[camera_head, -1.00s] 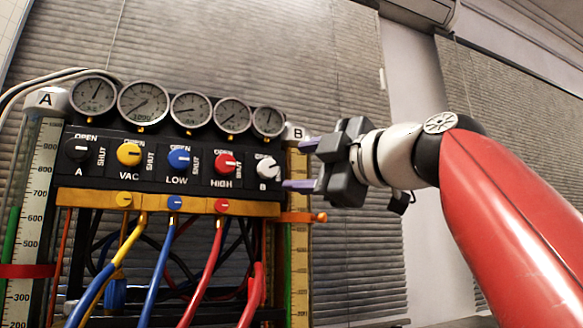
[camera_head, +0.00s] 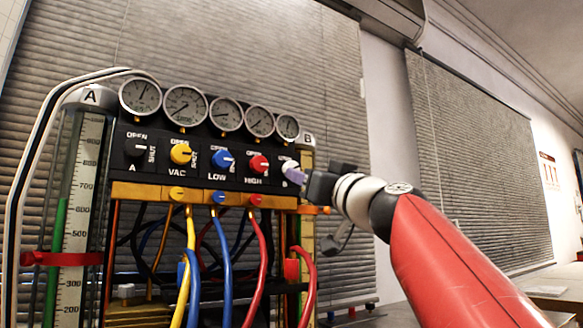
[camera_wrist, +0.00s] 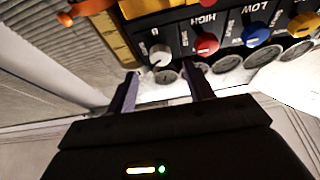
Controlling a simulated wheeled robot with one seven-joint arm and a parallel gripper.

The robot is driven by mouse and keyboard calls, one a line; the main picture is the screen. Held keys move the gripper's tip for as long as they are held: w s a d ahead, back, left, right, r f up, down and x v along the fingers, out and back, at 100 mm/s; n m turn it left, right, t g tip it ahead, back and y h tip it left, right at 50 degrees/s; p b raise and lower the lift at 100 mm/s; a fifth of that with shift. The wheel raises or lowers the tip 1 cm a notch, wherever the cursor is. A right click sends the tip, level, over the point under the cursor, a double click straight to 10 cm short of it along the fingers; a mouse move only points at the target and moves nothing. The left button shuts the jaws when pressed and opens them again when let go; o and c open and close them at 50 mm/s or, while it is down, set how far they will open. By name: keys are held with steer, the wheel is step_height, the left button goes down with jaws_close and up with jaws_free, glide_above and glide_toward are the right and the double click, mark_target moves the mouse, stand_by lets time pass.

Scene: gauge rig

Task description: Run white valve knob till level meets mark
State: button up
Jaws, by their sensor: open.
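The white valve knob (camera_head: 290,166) marked B is at the right end of the black panel. In the wrist view the white knob (camera_wrist: 160,54) lies just beyond and between the fingertips, with a gap to them. My gripper (camera_head: 299,175) is open at the knob's right; the head view does not show whether it touches. Tube B (camera_head: 308,232), with a yellowish scale, stands behind my gripper with an orange clamp (camera_head: 314,210); its level cannot be read. Tube A (camera_head: 84,190) at left has a green column (camera_head: 57,225) reaching above a red band (camera_head: 75,259).
Yellow (camera_head: 180,153), blue (camera_head: 222,159) and red (camera_head: 258,163) knobs sit left of the white one, and a black knob (camera_head: 136,147) is at far left. Several gauges (camera_head: 186,105) line the top. Hoses (camera_head: 226,270) hang below.

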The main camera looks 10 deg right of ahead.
steer(key=p+x, duration=0.2)
steer(key=x, duration=0.3)
steer(key=shift+w+a+r, duration=0.1)
steer(key=shift+w+r, duration=0.1)
steer(key=shift+w, duration=0.15)
steer(key=c, duration=1)
steer(key=shift+o, duration=0.2)
steer(key=m+h+p, duration=0.2)
steer(key=m, duration=0.2)
steer(key=m+h+p, duration=0.1)
steer(key=m+h, duration=0.1)
steer(key=m, duration=0.1)
steer(key=shift+s+a+m+p, duration=0.1)
steer(key=shift+a+m+p, duration=0.1)
steer(key=shift+m+p, duration=0.2)
